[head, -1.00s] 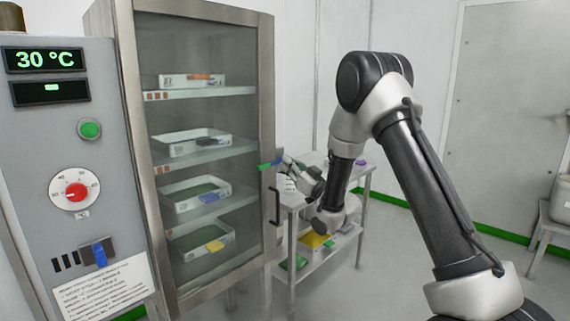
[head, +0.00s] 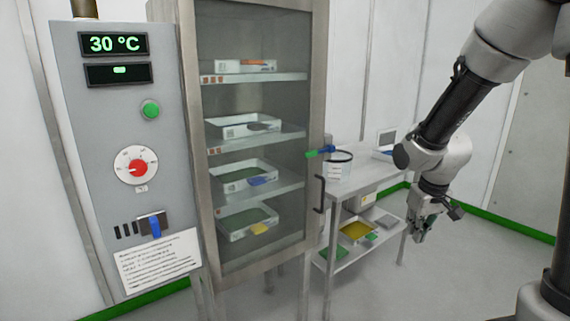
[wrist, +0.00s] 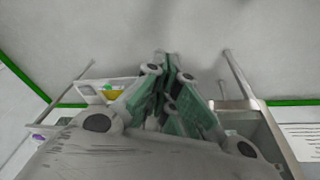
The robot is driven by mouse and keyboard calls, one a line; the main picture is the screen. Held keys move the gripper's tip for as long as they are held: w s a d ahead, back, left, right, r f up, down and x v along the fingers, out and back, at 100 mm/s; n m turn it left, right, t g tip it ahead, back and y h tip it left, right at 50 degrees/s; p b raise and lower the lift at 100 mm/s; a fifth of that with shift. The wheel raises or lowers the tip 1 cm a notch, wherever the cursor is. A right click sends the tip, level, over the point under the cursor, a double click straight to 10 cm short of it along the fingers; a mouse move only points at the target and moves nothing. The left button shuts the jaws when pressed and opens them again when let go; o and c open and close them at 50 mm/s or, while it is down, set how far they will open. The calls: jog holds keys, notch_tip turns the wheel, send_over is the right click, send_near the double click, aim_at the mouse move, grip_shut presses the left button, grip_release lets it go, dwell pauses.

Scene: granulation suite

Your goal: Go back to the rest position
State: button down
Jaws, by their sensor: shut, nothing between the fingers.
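My gripper (head: 424,232) hangs at the right in the head view, in free air to the right of the steel side table (head: 340,190). Its fingers point down and are closed with nothing between them. In the wrist view the green-padded fingers (wrist: 168,95) meet in the middle, above bare floor. My arm reaches down from the upper right corner of the head view.
A glass-door cabinet (head: 315,130) with trays on several shelves stands at centre left, its door closed. Left of it is a control panel (head: 165,100) reading 30 °C. A white tub (head: 338,168) stands on the side table; a yellow tray (head: 356,231) lies on its lower shelf. Floor at right is clear.

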jog(key=s+d+r+m+t, duration=0.1)
jog(key=s+r, duration=0.6)
jog(key=s, duration=0.3)
jog(key=s+d+r+m, duration=0.1)
jog(key=s+r, duration=0.7)
jog(key=s, duration=0.2)
jog(key=shift+d+r+t, duration=0.25)
jog(key=shift+r+t, duration=0.05)
jog(key=shift+t, duration=0.1)
jog(key=shift+a, duration=0.1)
